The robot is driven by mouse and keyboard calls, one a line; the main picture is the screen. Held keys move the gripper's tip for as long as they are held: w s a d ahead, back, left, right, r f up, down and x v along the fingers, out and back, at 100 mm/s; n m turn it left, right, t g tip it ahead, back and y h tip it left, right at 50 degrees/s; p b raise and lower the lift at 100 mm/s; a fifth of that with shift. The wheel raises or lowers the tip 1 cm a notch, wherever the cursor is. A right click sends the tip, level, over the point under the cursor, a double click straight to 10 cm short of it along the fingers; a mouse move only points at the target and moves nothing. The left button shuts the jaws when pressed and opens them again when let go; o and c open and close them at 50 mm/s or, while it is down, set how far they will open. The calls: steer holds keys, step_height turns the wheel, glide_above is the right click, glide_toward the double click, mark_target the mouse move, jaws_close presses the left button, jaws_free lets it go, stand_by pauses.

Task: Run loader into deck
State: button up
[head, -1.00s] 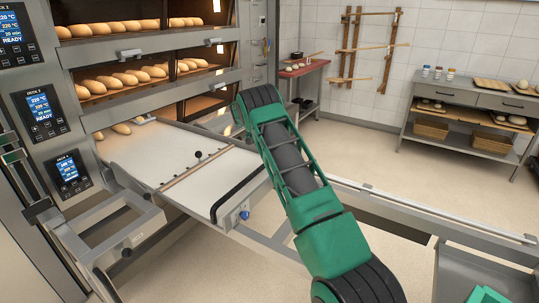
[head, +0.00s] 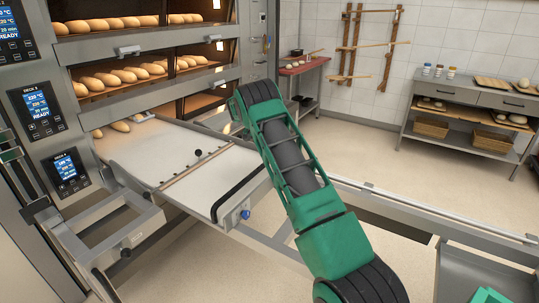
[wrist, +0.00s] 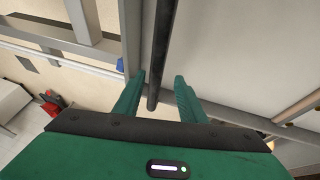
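The loader (head: 165,152), a pale flat belt in a grey metal frame, slopes from the lowest oven deck toward me. Its far end is at the mouth of that deck, where a few loaves (head: 120,126) show. A black bar (head: 241,191) runs along its near edge. In the wrist view the bar (wrist: 164,45) passes between the two green fingers of my gripper (wrist: 158,82), with gaps visible on both sides. The fingers look open around it.
Loaves fill the two upper decks (head: 125,75) of the oven. Control panels (head: 38,110) stand at its left. A grey rail (head: 440,212) runs right of my arm. A shelf table (head: 470,115) and a red-topped table (head: 303,68) stand behind, with open floor between.

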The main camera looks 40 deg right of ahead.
steer(key=v, duration=0.6)
steer(key=shift+r, duration=0.1)
stand_by(0.4)
